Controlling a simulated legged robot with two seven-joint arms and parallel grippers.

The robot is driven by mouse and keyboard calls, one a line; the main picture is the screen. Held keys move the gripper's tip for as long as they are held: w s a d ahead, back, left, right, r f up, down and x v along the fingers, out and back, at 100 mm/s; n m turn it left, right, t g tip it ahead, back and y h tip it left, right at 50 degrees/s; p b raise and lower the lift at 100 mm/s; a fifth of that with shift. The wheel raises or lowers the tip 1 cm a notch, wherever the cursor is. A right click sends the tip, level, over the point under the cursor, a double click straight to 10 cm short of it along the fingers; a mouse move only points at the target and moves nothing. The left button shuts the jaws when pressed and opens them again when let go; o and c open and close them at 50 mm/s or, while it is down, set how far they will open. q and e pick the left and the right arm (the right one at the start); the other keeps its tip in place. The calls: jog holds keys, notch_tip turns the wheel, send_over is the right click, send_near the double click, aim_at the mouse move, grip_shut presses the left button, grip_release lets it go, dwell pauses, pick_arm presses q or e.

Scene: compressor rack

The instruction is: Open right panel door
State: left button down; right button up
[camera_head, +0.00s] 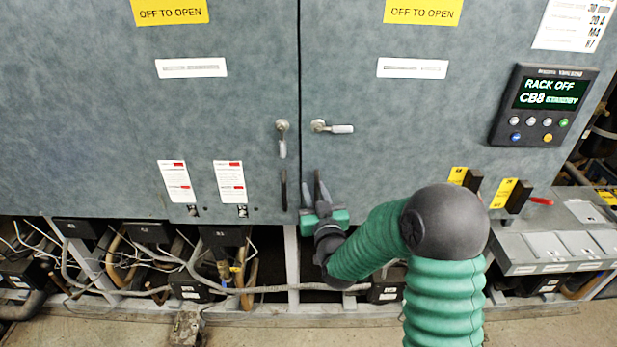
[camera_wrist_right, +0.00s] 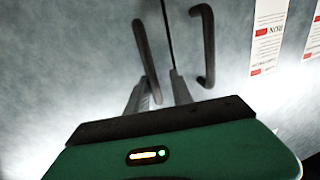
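The right panel door (camera_head: 375,90) is a grey-blue panel, flush with the left door at a dark seam. Its lever latch (camera_head: 331,127) lies horizontal. In the right wrist view, the right door's black pull handle (camera_wrist_right: 146,50) stands beside the seam. My right gripper (camera_head: 315,187) is at the door's lower left, near this handle. Its fingers (camera_wrist_right: 158,92) are apart, with the handle's near end between them in the picture; I cannot tell whether they touch it. In the head view the gripper largely hides this handle. My left gripper is out of view.
The left door (camera_head: 120,90) has a vertical lever latch (camera_head: 282,138) and a black pull handle (camera_head: 284,190). A control display (camera_head: 543,105) reads "RACK OFF". Yellow-tagged switches (camera_head: 510,194) and a grey box (camera_head: 560,235) stand at right. Pipes and wires run below the doors.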

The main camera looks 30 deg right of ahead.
jog(key=shift+w+d+f, duration=0.25)
jog(key=shift+w+d, duration=0.15)
jog(key=shift+d, duration=0.05)
jog(key=shift+s+d, duration=0.3)
jog(key=shift+d, duration=0.15)
jog(key=shift+w+a+r, duration=0.1)
jog(key=shift+w+a, duration=0.1)
jog(key=shift+a, duration=0.35)
grip_shut()
jog(key=shift+d, duration=0.25)
jog(key=shift+a, duration=0.1)
